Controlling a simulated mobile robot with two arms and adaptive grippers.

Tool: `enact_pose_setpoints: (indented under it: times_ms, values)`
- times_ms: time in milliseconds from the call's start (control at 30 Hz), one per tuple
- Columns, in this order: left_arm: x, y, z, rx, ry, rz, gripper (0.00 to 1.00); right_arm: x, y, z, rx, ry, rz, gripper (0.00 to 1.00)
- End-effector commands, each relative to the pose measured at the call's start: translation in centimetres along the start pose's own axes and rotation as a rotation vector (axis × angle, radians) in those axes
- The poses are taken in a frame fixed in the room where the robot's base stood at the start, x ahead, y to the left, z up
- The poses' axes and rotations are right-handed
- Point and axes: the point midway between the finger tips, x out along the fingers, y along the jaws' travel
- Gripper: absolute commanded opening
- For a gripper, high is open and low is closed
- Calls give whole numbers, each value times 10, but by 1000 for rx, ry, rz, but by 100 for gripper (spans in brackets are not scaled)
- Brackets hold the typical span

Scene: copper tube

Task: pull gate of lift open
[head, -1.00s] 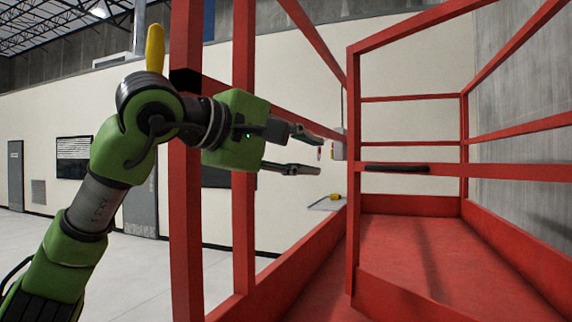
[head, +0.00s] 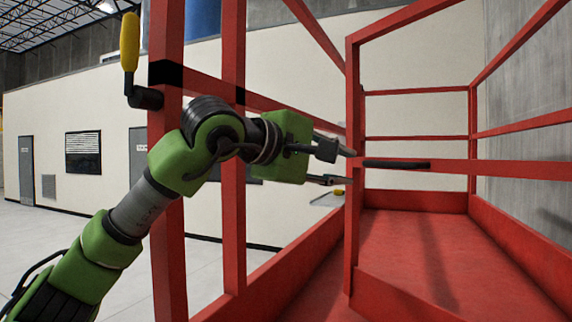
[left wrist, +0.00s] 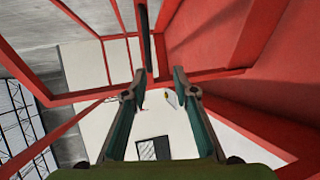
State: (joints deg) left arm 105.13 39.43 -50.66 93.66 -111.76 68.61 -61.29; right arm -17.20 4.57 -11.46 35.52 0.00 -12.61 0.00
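The lift is a red tubular cage with a red floor (head: 410,250). Its gate (head: 354,95), a red frame with a near upright post, stands in the middle of the head view. A black handle (head: 397,164) lies along the gate's middle rail. My left gripper (head: 347,166) is open, its two fingers one above the other at the gate's post, left of the handle. In the left wrist view my left gripper (left wrist: 160,74) shows parted fingers with nothing between them; the black handle (left wrist: 145,35) is beyond the fingertips. Contact with the post cannot be told. My right gripper is not in view.
A red post (head: 168,220) and rails of the cage stand close around my left arm. A yellow-gripped lever (head: 129,45) sticks up at the left post. Clear grey floor (head: 60,240) is at the left.

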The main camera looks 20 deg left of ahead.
Motion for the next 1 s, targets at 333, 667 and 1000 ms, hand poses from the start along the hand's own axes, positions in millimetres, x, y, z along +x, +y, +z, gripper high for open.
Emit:
enact_pose_setpoints:
  times_ms: [333, 667, 1000]
  values:
    - [-35, -12, 10, -11, 82, 2, 27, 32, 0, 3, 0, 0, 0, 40]
    - [-98, -26, 25, -37, 190, 1, 27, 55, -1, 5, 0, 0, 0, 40]
    - [-149, -28, 36, -47, 221, 2, 27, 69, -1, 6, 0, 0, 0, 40]
